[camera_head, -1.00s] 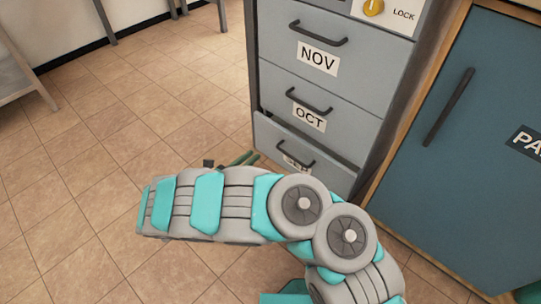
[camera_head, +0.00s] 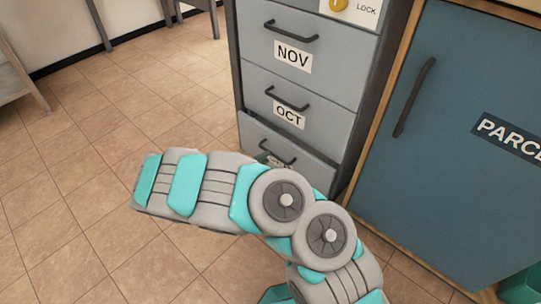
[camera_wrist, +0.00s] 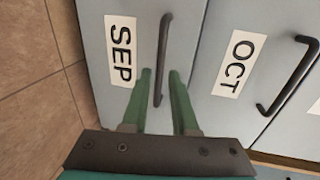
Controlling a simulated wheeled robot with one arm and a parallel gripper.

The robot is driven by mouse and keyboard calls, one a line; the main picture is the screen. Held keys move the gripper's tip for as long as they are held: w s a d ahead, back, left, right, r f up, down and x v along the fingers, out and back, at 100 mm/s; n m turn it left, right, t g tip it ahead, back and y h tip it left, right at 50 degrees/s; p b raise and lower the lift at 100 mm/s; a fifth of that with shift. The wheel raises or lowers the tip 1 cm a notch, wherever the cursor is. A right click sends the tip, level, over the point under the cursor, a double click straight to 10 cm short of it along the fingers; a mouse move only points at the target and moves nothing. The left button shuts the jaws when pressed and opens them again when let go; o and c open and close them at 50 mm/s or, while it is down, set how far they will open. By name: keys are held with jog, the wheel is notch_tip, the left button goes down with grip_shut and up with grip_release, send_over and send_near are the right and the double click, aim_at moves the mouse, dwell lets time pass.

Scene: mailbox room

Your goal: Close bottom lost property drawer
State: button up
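The bottom drawer (camera_head: 250,135) of the grey cabinet stands a little way out, with a dark gap along its top edge. My arm hides its lower part in the head view. In the wrist view, its face carries a SEP label (camera_wrist: 122,50) and a dark bar handle (camera_wrist: 162,50). My gripper (camera_wrist: 160,73) has two green fingers, apart and empty, pointing at this face. The handle's end lies between the fingertips in the picture; I cannot tell whether they touch it. In the head view the gripper is mostly hidden behind my arm.
The OCT drawer (camera_head: 270,88) and NOV drawer (camera_head: 325,70) above look shut. A blue parcel door (camera_head: 460,80) in a wooden frame stands to the right. Tiled floor (camera_head: 60,190) is clear on the left. A table (camera_head: 15,75) stands at the far left.

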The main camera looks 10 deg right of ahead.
aim_at(272, 153)
jog(key=shift+b+x, duration=0.45)
jog(key=shift+x, duration=2.05)
grip_shut()
